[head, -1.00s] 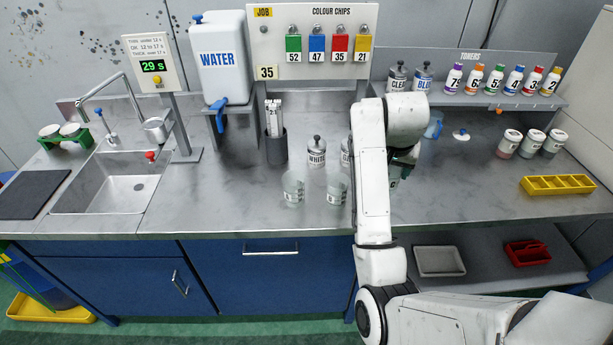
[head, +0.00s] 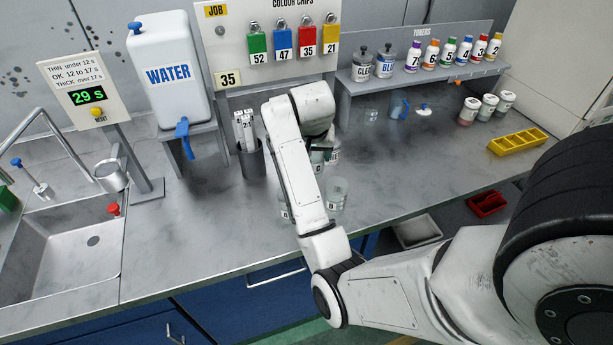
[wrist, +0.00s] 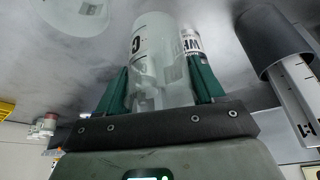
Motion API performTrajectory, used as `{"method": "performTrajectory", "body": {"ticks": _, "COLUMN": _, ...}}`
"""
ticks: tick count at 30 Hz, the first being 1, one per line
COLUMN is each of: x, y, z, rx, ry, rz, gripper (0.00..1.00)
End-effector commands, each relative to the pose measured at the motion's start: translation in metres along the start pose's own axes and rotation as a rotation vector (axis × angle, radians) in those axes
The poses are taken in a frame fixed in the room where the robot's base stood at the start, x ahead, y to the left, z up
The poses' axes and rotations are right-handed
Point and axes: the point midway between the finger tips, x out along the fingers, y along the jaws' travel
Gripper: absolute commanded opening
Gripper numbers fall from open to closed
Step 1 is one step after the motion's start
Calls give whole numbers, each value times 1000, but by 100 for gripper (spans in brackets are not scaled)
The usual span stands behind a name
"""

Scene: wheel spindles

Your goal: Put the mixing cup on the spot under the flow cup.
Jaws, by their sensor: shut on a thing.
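A clear graduated mixing cup (wrist: 150,48) with a dark letter, apparently C, is between the green fingers of my gripper (wrist: 158,68) in the wrist view. My gripper is shut on it. The metal flow cup (head: 111,175) hangs on the stand beside the timer sign, at the sink's right edge, left of my arm. The spot under it cannot be made out clearly. Another clear cup (head: 336,194) marked B stands on the counter right of my forearm.
A further cup (head: 285,209) is partly hidden by my forearm. The dark holder with sticks (head: 250,163) stands behind it, below the chip board. The water tank (head: 172,65) and its blue tap are farther left. The counter between flow cup and holder (head: 195,215) is clear.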

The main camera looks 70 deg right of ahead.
Motion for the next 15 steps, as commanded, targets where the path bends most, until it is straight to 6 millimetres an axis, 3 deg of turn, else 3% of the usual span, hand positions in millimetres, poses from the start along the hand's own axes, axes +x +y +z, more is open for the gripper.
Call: {"method": "performTrajectory", "body": {"ticks": 15, "x": 58, "y": 0, "z": 24, "rx": -2, "ry": -1, "rz": 1, "gripper": 38}}
